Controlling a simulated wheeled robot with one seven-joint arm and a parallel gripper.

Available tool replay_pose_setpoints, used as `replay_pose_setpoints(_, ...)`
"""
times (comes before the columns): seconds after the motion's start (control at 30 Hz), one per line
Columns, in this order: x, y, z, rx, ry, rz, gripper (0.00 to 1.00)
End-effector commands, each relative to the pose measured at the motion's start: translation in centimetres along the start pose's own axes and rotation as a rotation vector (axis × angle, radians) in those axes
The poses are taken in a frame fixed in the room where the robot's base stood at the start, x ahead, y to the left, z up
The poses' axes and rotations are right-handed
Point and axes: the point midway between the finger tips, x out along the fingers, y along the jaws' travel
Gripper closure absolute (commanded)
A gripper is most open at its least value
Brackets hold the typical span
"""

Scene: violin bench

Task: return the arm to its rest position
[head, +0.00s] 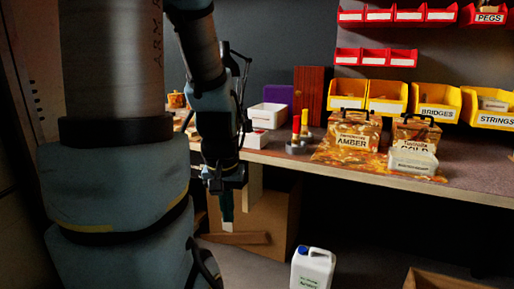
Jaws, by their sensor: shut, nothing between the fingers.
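My arm comes down from the top left of the head view and hangs in front of the bench's left part. My gripper (227,222) points straight down in front of the bench's front edge, below the level of its top. It is shut and empty. The dark wrist hides part of the bench edge behind it. The bench (465,184) runs from the middle to the right.
Red-topped items (296,129) stand left. A white jug (312,269) and cardboard box (268,215) are on the floor. Yellow bins (438,103) hang behind.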

Motion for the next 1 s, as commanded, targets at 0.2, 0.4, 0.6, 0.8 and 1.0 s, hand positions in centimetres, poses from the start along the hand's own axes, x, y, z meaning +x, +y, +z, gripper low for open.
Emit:
replay_pose_setpoints(0.2, -6.9, 0.0, -1.0, 0.0, 0.0, 0.0, 1.0)
replay_pose_setpoints(0.4, -11.9, 0.1, -1.7, 0.0, 0.0, 0.0, 1.0)
replay_pose_setpoints(0.6, -16.6, 0.1, -2.3, 0.0, 0.0, 0.0, 1.0)
replay_pose_setpoints(0.8, -19.2, 0.1, -2.7, 0.0, 0.0, 0.0, 1.0)
replay_pose_setpoints(1.0, -19.6, 0.1, -2.7, 0.0, 0.0, 0.0, 1.0)
